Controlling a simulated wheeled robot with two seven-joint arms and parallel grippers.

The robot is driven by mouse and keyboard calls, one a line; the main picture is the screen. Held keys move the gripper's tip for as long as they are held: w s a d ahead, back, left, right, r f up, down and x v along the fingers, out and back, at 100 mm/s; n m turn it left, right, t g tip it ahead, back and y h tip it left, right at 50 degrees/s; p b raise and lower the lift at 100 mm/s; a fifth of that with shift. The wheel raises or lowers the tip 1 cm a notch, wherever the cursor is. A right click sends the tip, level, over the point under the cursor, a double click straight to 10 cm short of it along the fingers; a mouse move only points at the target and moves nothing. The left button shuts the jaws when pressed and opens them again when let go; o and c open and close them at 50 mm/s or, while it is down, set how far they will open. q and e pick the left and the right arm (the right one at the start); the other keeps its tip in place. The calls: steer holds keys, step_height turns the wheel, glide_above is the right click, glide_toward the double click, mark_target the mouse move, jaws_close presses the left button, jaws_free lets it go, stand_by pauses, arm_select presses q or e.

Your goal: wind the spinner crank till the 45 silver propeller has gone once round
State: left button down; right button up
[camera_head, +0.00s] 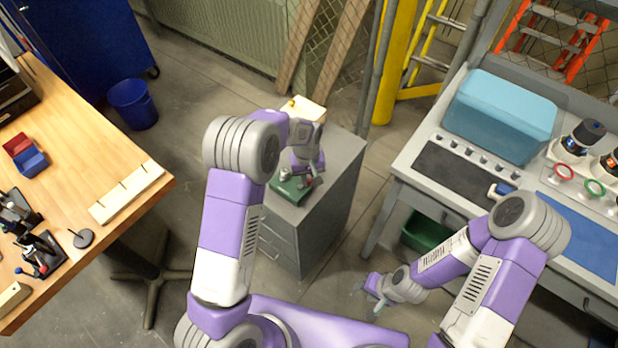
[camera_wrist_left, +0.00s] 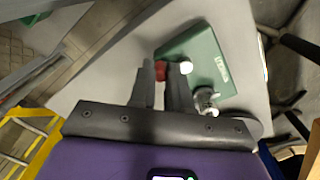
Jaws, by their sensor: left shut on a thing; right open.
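The spinner is a green box (camera_head: 290,190) on top of the grey drawer cabinet. Its green face with a small pale label also shows in the left wrist view (camera_wrist_left: 205,55). My left gripper (camera_head: 313,181) reaches down over it. In the left wrist view its two dark fingers (camera_wrist_left: 162,72) are closed around the red crank knob (camera_wrist_left: 160,71). A silver part (camera_wrist_left: 206,100) stands on the green box beside the fingers; whether it is the propeller, and its angle, I cannot tell. My right gripper (camera_head: 372,292) is open and empty, low in front of the right bench.
The grey cabinet (camera_head: 345,155) has a yellow-and-white object (camera_head: 303,112) at its back. A wooden bench (camera_head: 75,120) stands left and a grey workbench (camera_head: 400,160) with a blue box (camera_head: 500,115) right. A green bin (camera_head: 425,233) sits under the right bench.

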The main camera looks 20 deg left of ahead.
arm_select(q)
steer(key=n, duration=0.1)
steer(key=n+p, duration=0.1)
steer(key=n, duration=0.1)
steer(key=w+n, duration=0.1)
steer(key=shift+a, duration=0.4)
steer(key=shift+w+a+n+p, duration=0.15)
steer(key=shift+n+p, duration=0.15)
steer(key=shift+n, duration=0.35)
steer(key=shift+s+a+n+p, duration=0.15)
steer(key=shift+n+p, duration=0.15)
steer(key=shift+n, duration=0.4)
steer(key=shift+w+a+n+p, duration=0.15)
steer(key=shift+n+p, duration=0.15)
steer(key=shift+n, duration=0.35)
steer(key=c, duration=1.1)
jaws_free()
steer(key=shift+r, duration=0.1)
step_height(320, 180, up, 7)
steer(key=shift+a+r+p, duration=0.1)
steer(key=shift+r+p, duration=0.1)
steer(key=shift+p, duration=0.55)
